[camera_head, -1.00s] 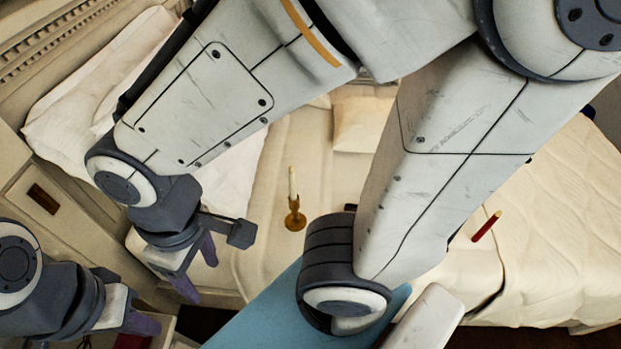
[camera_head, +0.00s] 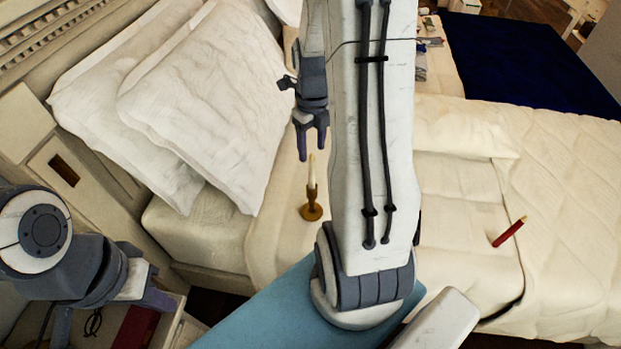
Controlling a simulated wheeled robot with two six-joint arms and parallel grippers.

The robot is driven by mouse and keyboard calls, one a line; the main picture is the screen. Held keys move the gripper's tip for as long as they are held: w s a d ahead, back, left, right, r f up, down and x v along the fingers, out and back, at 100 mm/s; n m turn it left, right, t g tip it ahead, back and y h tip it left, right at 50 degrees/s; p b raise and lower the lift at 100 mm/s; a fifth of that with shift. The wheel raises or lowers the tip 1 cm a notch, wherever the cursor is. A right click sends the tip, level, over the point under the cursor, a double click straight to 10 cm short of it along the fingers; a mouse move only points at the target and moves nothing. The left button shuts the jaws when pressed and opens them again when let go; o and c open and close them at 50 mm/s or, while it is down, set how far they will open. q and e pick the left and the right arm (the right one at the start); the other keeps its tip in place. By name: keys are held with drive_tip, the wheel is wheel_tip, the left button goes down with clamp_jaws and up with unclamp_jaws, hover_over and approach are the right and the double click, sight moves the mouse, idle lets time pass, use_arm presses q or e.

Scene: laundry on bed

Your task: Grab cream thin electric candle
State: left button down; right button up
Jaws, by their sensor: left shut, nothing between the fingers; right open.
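The cream thin candle (camera_head: 311,171) stands upright in a brass-coloured candlestick (camera_head: 312,207) on the bed. My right gripper (camera_head: 312,146) is open and empty, with its fingers pointing down. In the picture it is just above the candle's top; I cannot tell the exact gap in depth. The candle does not show between its fingers. My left gripper (camera_head: 160,293) is shut and empty at the lower left, over the open drawer of the bedside unit, well away from the candle.
A red candle (camera_head: 509,231) lies on the bed at the right. White pillows (camera_head: 210,105) rest against the headboard at the left. A dark blue cover (camera_head: 530,65) lies at the far right. A blue surface (camera_head: 265,312) is in front. My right arm hides the bed's middle.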

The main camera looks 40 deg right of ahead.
sight(312, 173)
drive_tip(key=shift+m, duration=0.3)
drive_tip(key=f, duration=0.4)
drive_tip(key=shift+s+d+f, duration=0.1)
drive_tip(key=shift+d+f, duration=0.2)
drive_tip(key=shift+f, duration=0.05)
drive_tip(key=shift+w+a+f+p, duration=0.1)
drive_tip(key=shift+f+p, duration=0.1)
drive_tip(key=shift+f, duration=0.8)
drive_tip(key=shift+w+f+p, duration=0.1)
drive_tip(key=shift+f+p, duration=0.05)
drive_tip(key=shift+f, duration=0.85)
drive_tip(key=shift+w+a+f+p, duration=0.1)
drive_tip(key=shift+f+p, duration=0.1)
drive_tip(key=shift+f, duration=0.8)
clamp_jaws()
